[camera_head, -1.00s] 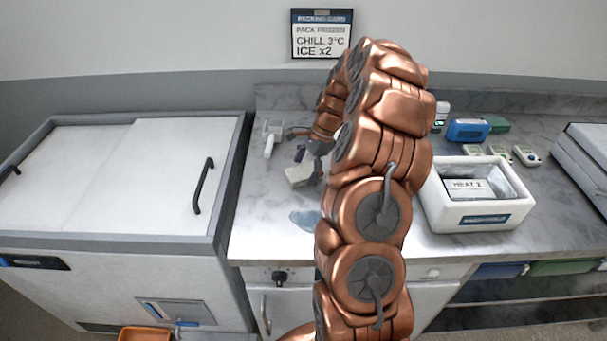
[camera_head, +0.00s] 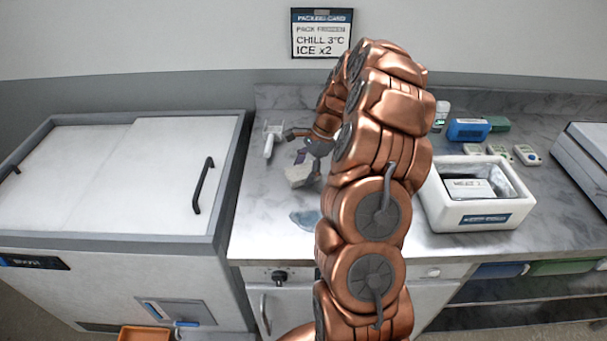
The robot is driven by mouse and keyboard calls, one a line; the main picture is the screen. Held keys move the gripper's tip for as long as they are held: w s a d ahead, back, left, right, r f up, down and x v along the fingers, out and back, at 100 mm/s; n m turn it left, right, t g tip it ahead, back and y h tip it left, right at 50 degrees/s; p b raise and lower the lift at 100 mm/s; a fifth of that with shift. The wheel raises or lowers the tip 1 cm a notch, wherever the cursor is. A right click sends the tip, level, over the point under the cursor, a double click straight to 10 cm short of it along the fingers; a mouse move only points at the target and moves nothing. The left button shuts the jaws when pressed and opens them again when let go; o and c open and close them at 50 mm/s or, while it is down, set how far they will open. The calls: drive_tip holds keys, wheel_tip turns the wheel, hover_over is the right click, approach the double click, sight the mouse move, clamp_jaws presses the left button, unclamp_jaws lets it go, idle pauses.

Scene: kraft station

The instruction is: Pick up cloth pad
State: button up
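The pad appears to rest on the counter.
A white scanner-like tool (camera_head: 269,143) lies behind left. A white insulated box (camera_head: 461,222) holding a meat pack stands right. A chest freezer (camera_head: 120,240) borders the counter on the left.

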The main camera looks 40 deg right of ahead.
sight(302, 177)
drive_tip(key=c, duration=0.7)
drive_tip(key=shift+r+b, duration=0.8)
drive_tip(key=shift+r, duration=1)
drive_tip(key=shift+s+r, duration=0.1)
drive_tip(key=shift+r, duration=0.2)
drive_tip(key=shift+s+a+b, duration=0.25)
drive_tip(key=shift+s+b, duration=0.1)
drive_tip(key=shift+s, duration=0.55)
drive_tip(key=s+a+b, duration=0.1)
drive_tip(key=s, duration=0.3)
drive_tip(key=s+a+r+b, duration=0.1)
drive_tip(key=s, duration=0.4)
drive_tip(key=s+a+b, duration=0.1)
drive_tip(key=s+b, duration=0.1)
drive_tip(key=s, duration=0.2)
drive_tip(key=shift+s+a+r, duration=0.15)
drive_tip(key=shift+s+a, duration=0.1)
drive_tip(key=shift+a, duration=0.05)
drive_tip(key=o, duration=0.6)
drive_tip(key=c, duration=0.5)
drive_tip(key=shift+s, duration=0.1)
